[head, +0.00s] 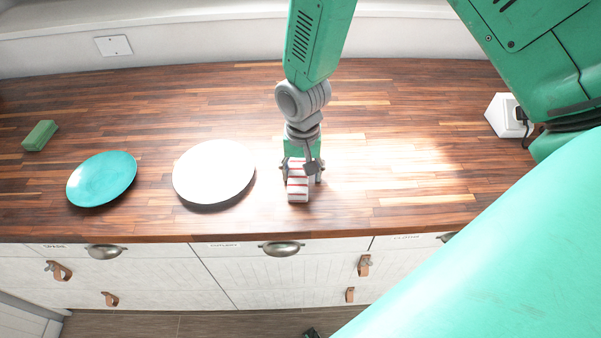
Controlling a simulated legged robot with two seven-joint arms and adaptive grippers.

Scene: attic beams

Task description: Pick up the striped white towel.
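The striped white towel (298,188), folded small with red stripes, lies on the wooden counter near its front edge, right of the white plate. My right gripper (302,172) points down over the towel from above. Its fingers stand apart, one on each side of the towel, and look open; the gripper covers the towel's far end. I cannot make out firm contact between fingers and towel. My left gripper is not in view.
A white plate (214,172) lies left of the towel, with a teal plate (102,179) and a green block (40,135) farther left. A white box (507,116) stands at the right. Drawers (290,270) are below the counter (400,150). The counter right of the towel is clear.

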